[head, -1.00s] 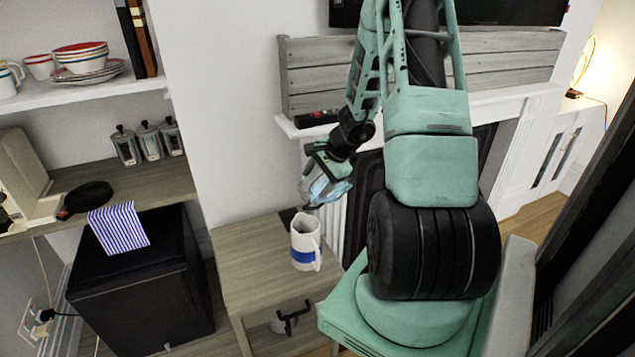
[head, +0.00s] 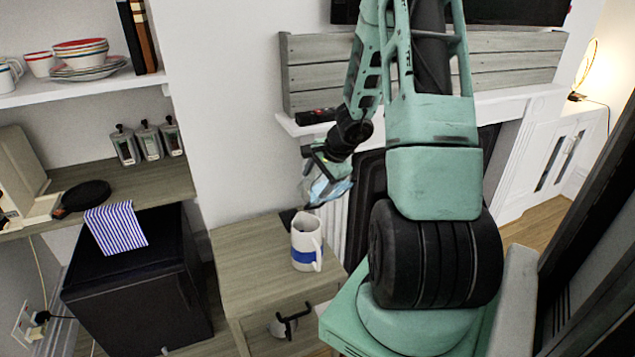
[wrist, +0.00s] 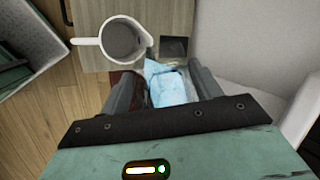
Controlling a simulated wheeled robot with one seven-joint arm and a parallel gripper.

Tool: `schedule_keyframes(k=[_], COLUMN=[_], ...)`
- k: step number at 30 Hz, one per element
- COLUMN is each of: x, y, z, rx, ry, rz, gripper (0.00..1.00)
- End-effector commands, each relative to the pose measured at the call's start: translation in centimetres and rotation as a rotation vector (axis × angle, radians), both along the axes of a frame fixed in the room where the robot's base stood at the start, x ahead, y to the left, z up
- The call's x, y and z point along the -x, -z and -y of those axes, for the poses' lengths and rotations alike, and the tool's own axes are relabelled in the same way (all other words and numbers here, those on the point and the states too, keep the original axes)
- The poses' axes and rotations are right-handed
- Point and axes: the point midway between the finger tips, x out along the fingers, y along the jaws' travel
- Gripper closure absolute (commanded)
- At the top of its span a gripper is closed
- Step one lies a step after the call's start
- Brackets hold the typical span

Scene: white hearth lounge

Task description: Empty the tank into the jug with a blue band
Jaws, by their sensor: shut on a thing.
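The jug with a blue band (head: 306,246) is white and stands upright on a small wooden table. In the wrist view its open mouth (wrist: 122,40) faces the camera, with its handle to the left; its inside looks grey. My gripper (head: 322,180) is shut on the tank (head: 326,192), a pale blue see-through container. The tank is held above and behind the jug in the head view, apart from it, and looks tilted. In the wrist view the tank (wrist: 170,86) sits between the fingers, below and right of the jug. Its water level cannot be told.
The wooden table (head: 245,265) has bare room left of the jug. A dark flat square (wrist: 173,48) lies beside the jug. A black cabinet (head: 140,290) with a striped cloth (head: 115,228) stands at left. The fireplace mantel (head: 490,103) is behind my arm.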

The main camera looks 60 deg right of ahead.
Motion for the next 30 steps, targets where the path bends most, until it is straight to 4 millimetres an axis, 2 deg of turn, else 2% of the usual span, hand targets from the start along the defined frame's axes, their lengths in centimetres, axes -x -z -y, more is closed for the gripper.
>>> schedule_keyframes(k=[30], x=[-0.06], y=[0.01], z=[-0.53], rx=[0.088], ry=[-0.002], rz=[0.001], gripper=[0.96])
